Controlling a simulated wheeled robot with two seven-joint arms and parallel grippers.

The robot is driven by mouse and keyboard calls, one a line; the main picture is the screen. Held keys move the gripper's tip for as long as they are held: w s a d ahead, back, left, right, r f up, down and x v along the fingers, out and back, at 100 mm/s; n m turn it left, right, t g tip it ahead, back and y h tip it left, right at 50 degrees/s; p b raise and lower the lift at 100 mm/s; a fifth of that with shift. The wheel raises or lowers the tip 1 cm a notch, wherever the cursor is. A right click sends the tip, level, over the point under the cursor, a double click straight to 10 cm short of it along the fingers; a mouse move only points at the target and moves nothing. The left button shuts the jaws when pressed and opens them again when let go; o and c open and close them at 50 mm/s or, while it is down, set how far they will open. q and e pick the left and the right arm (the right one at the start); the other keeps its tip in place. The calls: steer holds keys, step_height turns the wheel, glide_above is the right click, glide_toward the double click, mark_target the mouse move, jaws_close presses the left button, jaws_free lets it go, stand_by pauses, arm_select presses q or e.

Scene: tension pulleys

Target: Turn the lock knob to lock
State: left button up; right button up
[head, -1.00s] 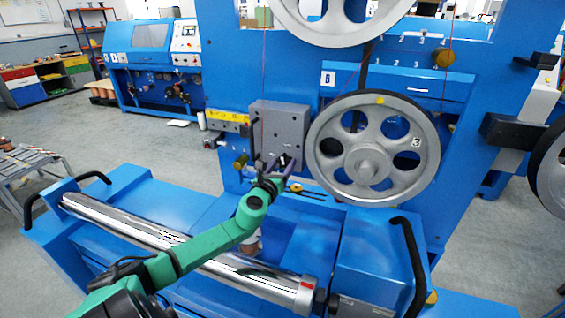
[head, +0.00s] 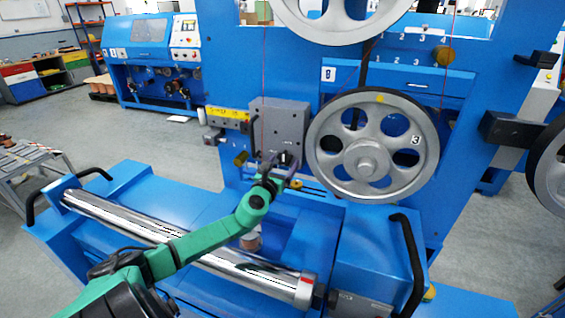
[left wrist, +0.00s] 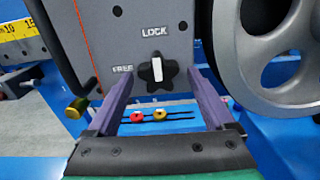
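The lock knob (left wrist: 158,72) is a black star-shaped knob with a white mark, on a grey plate (left wrist: 95,25). The word LOCK is above it and FREE is to its left. The white mark stands upright, pointing up toward LOCK. In the left wrist view my left gripper (left wrist: 160,88) is open, its purple fingers on either side below the knob. They look apart from it, with nothing between them. In the head view the left gripper (head: 281,166) is at the lower part of the grey plate and partly covers the knob. My right gripper is not in view.
A large spoked wheel (head: 425,125) stands close to the right of the knob. A yellow scale (head: 228,115) lies left of the plate. Red and yellow small parts (left wrist: 150,115) are below the knob. A shiny roller (head: 130,226) lies in front, beneath my arm.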

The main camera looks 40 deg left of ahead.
arm_select(q)
steer(key=shift+r, duration=0.2)
steer(key=v, duration=1.4)
steer(key=shift+s+b, duration=0.3)
steer(key=shift+b, duration=0.1)
steer(key=shift+f, duration=0.2)
